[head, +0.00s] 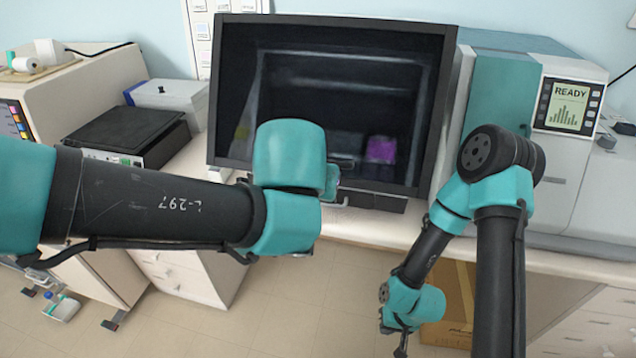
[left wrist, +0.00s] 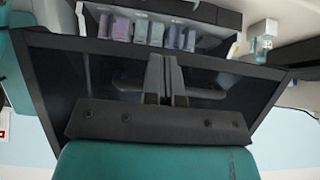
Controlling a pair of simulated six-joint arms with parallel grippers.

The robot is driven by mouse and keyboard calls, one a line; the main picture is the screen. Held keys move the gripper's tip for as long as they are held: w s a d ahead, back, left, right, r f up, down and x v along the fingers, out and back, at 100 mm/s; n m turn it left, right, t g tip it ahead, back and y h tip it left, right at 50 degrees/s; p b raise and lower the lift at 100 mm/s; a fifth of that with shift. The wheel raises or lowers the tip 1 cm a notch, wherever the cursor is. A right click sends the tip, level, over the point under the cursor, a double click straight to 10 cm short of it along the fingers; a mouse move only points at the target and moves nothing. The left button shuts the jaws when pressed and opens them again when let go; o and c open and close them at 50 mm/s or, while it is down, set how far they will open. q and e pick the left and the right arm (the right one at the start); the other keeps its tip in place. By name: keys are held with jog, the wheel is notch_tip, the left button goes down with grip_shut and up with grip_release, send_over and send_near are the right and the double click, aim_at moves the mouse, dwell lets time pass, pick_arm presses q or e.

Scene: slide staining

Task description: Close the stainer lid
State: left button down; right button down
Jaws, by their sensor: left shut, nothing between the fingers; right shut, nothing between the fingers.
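The stainer lid (head: 340,65) is a large dark glass panel in a black frame. It stands steeply tilted up at the back of the counter in the head view. In the left wrist view the lid (left wrist: 65,85) fills the middle, and a row of stain jars (left wrist: 140,30) shows past its edge. My left gripper (left wrist: 165,62) is shut and empty, with its fingers in front of the lid glass; contact cannot be told. My right gripper (head: 401,348) is shut and empty, low in front of the counter.
A grey instrument with a READY display (head: 568,105) stands to the right of the lid. A black-topped device (head: 122,132) stands to the left. A cardboard box (head: 455,300) is on the floor below the counter. A small bottle (left wrist: 262,40) shows in the left wrist view.

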pick_arm(q)
jog(key=s+a+r, duration=0.2)
jog(key=s+r, duration=0.1)
jog(key=s, duration=0.3)
jog(key=shift+r, duration=0.2)
jog(key=shift+w+f, duration=0.1)
